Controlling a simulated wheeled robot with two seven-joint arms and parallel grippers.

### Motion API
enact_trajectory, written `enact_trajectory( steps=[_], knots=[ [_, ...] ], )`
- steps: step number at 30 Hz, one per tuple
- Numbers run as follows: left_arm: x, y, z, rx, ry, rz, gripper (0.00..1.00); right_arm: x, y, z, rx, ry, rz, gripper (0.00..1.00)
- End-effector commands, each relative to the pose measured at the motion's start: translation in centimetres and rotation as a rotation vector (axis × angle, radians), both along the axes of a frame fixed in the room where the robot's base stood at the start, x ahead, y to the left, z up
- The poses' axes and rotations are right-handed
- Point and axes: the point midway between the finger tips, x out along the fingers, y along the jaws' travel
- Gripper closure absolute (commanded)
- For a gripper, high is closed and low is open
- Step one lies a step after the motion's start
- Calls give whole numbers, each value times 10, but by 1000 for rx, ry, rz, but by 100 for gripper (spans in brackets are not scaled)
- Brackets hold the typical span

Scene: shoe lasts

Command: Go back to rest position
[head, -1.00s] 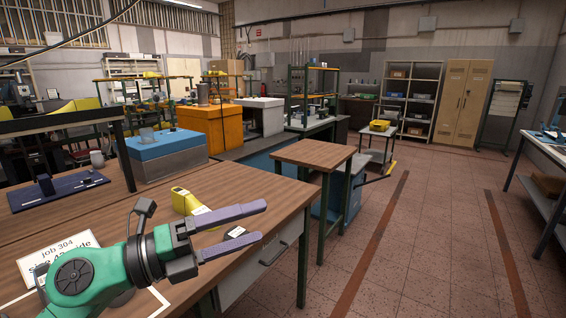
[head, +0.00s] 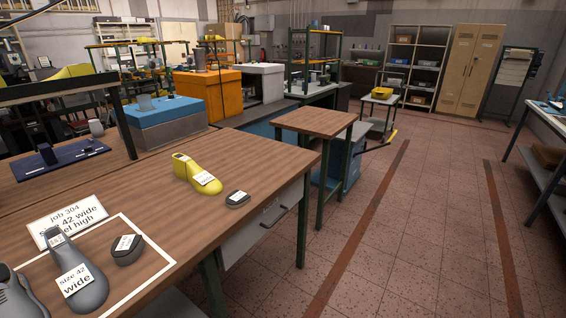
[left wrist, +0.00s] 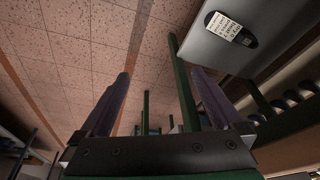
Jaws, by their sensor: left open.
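My left gripper is out of the head view. In the left wrist view my left gripper (left wrist: 160,105) is open, its two purple fingers wide apart with nothing between them. In the head view a grey shoe last (head: 75,275) labelled "Size 42 wide" lies inside a white outline on the wooden bench (head: 150,200), with a dark heel piece (head: 127,249) beside it. A sign (head: 68,222) reading "Job 304" stands behind them. A yellow shoe last (head: 197,176) and another dark piece (head: 238,199) lie near the bench's right end. My right gripper is in neither view.
Another grey object (head: 14,297) is cut off at the lower left. A blue box (head: 165,120) and a dark blue stand (head: 60,165) are further back. A small wooden side table (head: 312,122) stands right of the bench. The tiled floor (head: 400,230) at right is clear.

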Motion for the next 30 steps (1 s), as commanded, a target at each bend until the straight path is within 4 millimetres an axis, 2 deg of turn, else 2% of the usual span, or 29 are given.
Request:
enact_trajectory(
  steps=[1, 5, 6, 8, 11, 12, 14, 15, 18, 21, 24, 26, 30],
  knots=[
    [3, 0, -24, 4, 13, -1, 0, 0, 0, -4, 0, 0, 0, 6],
    [6, -1, -84, 7, 36, -5, 0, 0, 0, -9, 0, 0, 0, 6],
    [4, -1, -104, 7, 45, -6, 0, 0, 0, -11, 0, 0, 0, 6],
    [1, -1, -136, 8, 56, -8, 0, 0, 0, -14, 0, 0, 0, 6],
    [-14, 1, -197, 11, 82, -13, 0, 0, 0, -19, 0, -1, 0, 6],
    [-24, 2, -224, 13, 95, -15, 0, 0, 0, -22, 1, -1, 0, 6],
    [-45, 5, -266, 16, 116, -19, 0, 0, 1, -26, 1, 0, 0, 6],
    [-62, 8, -293, 17, 130, -23, 0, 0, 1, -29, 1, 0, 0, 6],
    [-112, 16, -348, 22, 162, -31, 0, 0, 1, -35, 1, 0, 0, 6],
    [-158, 25, -380, 27, 186, -37, 0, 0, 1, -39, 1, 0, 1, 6],
    [-185, 31, -392, 29, 197, -41, 0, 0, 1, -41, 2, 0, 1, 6],
    [-192, 32, -394, 29, 199, -43, 0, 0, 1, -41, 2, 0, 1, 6],
    [-193, 32, -394, 29, 199, -43, 0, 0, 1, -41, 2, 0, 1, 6]
  ],
)
